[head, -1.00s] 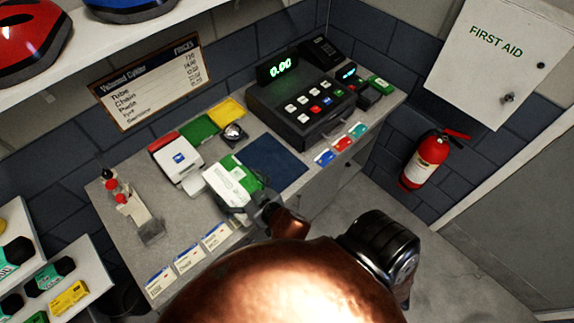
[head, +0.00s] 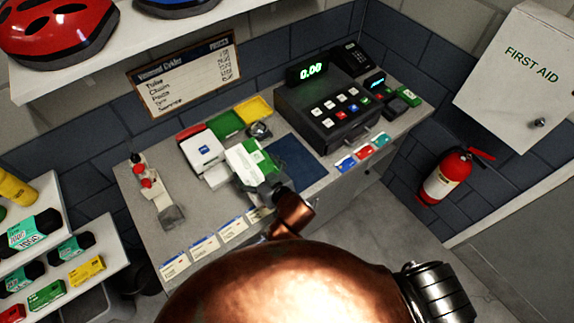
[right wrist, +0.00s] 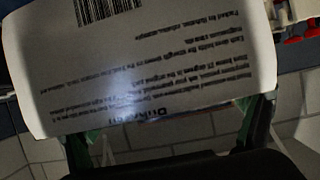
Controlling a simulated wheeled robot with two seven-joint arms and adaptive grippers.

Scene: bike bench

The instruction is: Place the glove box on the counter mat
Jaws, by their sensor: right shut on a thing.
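The glove box (head: 242,162), white with a green part, is held by my right gripper (head: 268,186) over the counter. In the head view it overlaps the left edge of the dark blue counter mat (head: 303,165); I cannot tell how high it is. In the right wrist view the box's white printed face (right wrist: 150,65), with a barcode, fills most of the picture, between the fingers. Most of the mat is bare. My left gripper is not in view.
A cash register (head: 335,110) stands behind the mat. A white device (head: 203,148) and coloured trays (head: 240,115) are to the left and behind. Several small cards (head: 232,230) line the counter's front edge, and coloured cards (head: 363,152) lie right of the mat.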

